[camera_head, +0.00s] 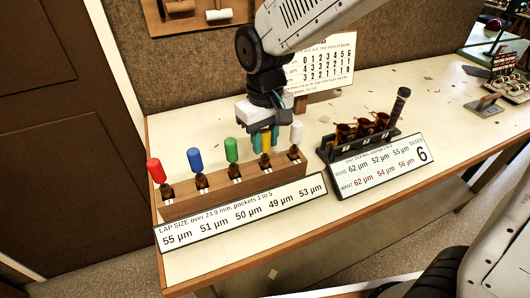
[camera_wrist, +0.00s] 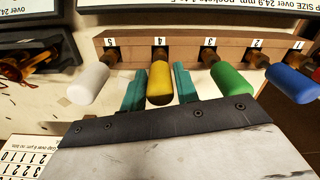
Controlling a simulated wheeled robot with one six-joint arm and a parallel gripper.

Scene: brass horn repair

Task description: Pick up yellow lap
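The yellow lap (camera_head: 265,143) stands in pocket 4 of the wooden block, between the green and white laps. In the wrist view the yellow handle (camera_wrist: 160,82) lies between the two teal fingers of my gripper (camera_wrist: 160,90). My gripper (camera_head: 264,138) is open around the handle in the head view. A gap shows on each side of the handle in the wrist view, so the fingers appear not to touch it. The lower part of the yellow lap is partly hidden in the head view.
The wooden block (camera_head: 222,192) also holds red (camera_head: 156,170), blue (camera_head: 195,160), green (camera_head: 231,150) and white (camera_head: 296,132) laps. The green and white handles stand close outside my fingers. A dark rack (camera_head: 330,152) with brass parts stands to the right. Bare tabletop lies behind the block.

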